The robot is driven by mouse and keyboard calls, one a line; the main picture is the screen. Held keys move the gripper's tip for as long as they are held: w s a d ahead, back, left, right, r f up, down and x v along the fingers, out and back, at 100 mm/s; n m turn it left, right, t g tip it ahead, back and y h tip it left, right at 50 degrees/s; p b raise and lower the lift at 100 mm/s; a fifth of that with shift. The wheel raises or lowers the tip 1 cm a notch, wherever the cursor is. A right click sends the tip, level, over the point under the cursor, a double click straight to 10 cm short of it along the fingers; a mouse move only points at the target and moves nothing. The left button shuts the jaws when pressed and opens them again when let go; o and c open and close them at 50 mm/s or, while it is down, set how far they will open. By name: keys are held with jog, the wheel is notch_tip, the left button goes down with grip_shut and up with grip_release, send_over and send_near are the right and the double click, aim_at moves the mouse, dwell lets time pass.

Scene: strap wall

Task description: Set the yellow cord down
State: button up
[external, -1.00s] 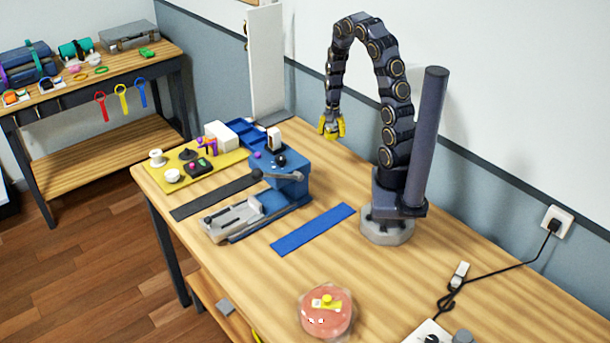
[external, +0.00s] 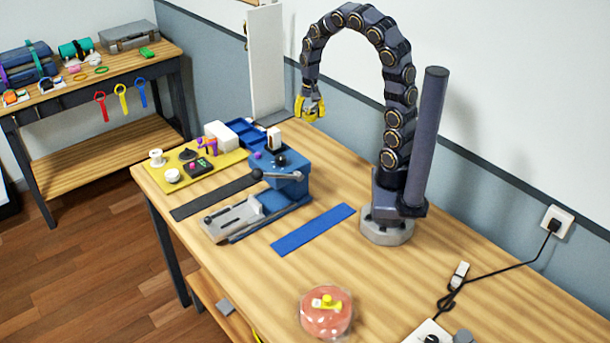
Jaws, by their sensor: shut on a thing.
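My gripper (external: 310,109) has yellow fingers and hangs in the air above the back of the workbench, to the right of the white upright panel. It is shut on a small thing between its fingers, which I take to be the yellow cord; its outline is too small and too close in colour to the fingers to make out. A bit of yellow, perhaps a cord or strap, shows at the bench's front edge (external: 257,337), mostly cut off by the frame.
A blue clamp machine (external: 285,180) stands below and left of my gripper. A yellow mat (external: 215,170) holds spools and small parts. A blue strip (external: 312,229) lies on the bench (external: 400,290). A pink round thing (external: 326,318) is at the front. The back bench strip below my gripper looks clear.

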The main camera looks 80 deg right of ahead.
jog(key=w+a+n, duration=0.2)
jog(key=a+n, duration=0.2)
jog(key=a, duration=0.5)
jog(key=w+a+n, duration=0.3)
jog(key=a, duration=0.7)
jog(key=s+a+n, duration=0.4)
jog(key=a, duration=0.4)
jog(key=s+a+n, duration=0.3)
jog(key=a, duration=0.5)
send_over(260, 281)
jog(key=f, duration=2)
jog(key=shift+s+d+f, duration=0.1)
jog(key=shift+s+d, duration=0.15)
jog(key=shift+s, duration=0.05)
jog(key=shift+w+a+f, duration=0.15)
jog(key=shift+f, duration=0.15)
jog(key=shift+w+f, duration=0.1)
jog(key=shift+f, duration=1.55)
jog(key=shift+f, duration=0.1)
